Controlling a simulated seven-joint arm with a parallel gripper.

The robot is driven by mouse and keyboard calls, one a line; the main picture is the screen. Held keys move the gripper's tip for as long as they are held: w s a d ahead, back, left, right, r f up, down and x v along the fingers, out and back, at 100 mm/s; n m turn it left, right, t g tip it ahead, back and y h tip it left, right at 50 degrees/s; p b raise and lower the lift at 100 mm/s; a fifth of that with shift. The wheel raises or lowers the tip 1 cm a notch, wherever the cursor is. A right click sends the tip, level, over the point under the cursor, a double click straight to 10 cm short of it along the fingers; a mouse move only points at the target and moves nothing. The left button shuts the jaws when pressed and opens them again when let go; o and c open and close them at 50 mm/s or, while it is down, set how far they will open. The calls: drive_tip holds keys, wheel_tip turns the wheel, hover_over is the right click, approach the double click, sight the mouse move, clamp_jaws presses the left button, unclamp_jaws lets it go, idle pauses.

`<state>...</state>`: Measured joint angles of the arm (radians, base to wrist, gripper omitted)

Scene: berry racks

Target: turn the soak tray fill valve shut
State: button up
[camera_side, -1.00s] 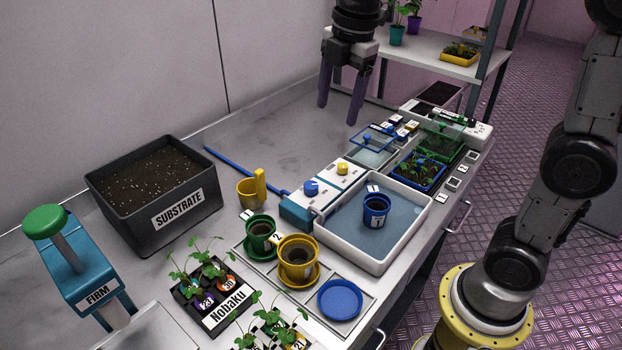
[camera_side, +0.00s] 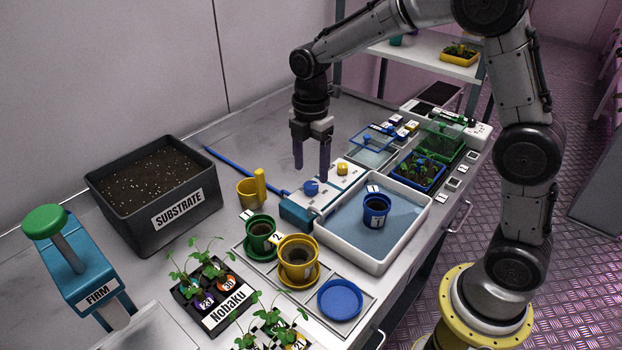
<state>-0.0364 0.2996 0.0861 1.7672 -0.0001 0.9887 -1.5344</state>
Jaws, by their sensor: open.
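The valve box (camera_side: 328,190) is white with a blue end and stands along the left side of the soak tray. It carries a blue knob (camera_side: 311,187) and a yellow knob (camera_side: 342,168); I cannot tell from the picture which is the fill valve. The white soak tray (camera_side: 381,263) holds bluish water and a blue pot (camera_side: 376,211) marked 1. My gripper (camera_side: 311,172) points down with its two purple fingers apart and empty. It is above and around the blue knob in this view; contact cannot be seen.
A green pot (camera_side: 261,234) and a yellow pot (camera_side: 298,257) stand in front. A blue seedling tray (camera_side: 419,177) is at the right. The bench behind the can is mostly clear.

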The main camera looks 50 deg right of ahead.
sight(311, 185)
drive_tip(key=shift+f, duration=2.1)
clamp_jaws()
